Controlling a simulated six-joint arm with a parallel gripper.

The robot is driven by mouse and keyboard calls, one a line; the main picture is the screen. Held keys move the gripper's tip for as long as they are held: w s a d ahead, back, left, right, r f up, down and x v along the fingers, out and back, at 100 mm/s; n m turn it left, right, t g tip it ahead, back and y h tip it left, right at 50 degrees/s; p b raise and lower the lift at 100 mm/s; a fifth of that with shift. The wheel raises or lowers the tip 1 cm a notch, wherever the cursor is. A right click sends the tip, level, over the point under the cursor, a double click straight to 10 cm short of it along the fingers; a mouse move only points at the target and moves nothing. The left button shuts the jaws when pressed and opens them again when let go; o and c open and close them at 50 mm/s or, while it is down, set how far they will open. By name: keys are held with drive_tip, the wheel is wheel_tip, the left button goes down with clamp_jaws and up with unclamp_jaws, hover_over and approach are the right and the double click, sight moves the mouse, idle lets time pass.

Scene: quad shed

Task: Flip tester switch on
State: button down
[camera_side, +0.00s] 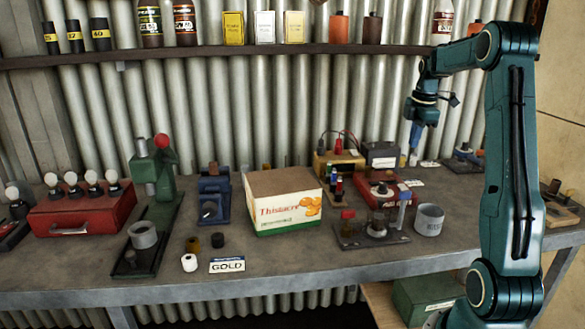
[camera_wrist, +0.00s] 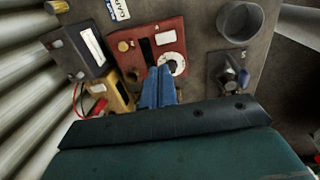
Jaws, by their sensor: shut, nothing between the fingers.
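A red box (camera_wrist: 166,27) with a white round dial (camera_wrist: 176,64), a dark slot and a brass knob (camera_wrist: 123,46) looks like the tester; it lies just beyond my fingertips in the wrist view. In the side view the red box (camera_side: 381,186) sits at the bench's right part, partly hidden by things in front. Which part is its switch, and its position, I cannot tell. My gripper (camera_side: 414,143) hangs above the bench behind and right of the box, pointing down. Its blue fingers (camera_wrist: 159,71) are together and empty. They overlap the box's near edge in the wrist view; contact is unclear.
A yellow box (camera_side: 338,163) with red and black leads and a dark box (camera_side: 380,154) stand behind. A grey cup (camera_side: 429,220) stands to the right. A carton (camera_side: 284,200) stands left. A shelf (camera_side: 240,50) runs along the back wall.

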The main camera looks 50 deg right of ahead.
sight(402, 185)
drive_tip(key=f, duration=0.4)
drive_tip(key=w+d+f, duration=0.1)
drive_tip(key=f, duration=0.8)
drive_tip(key=shift+w+d+f, duration=0.15)
drive_tip(key=shift+w+f, duration=0.05)
drive_tip(key=shift+f, duration=0.2)
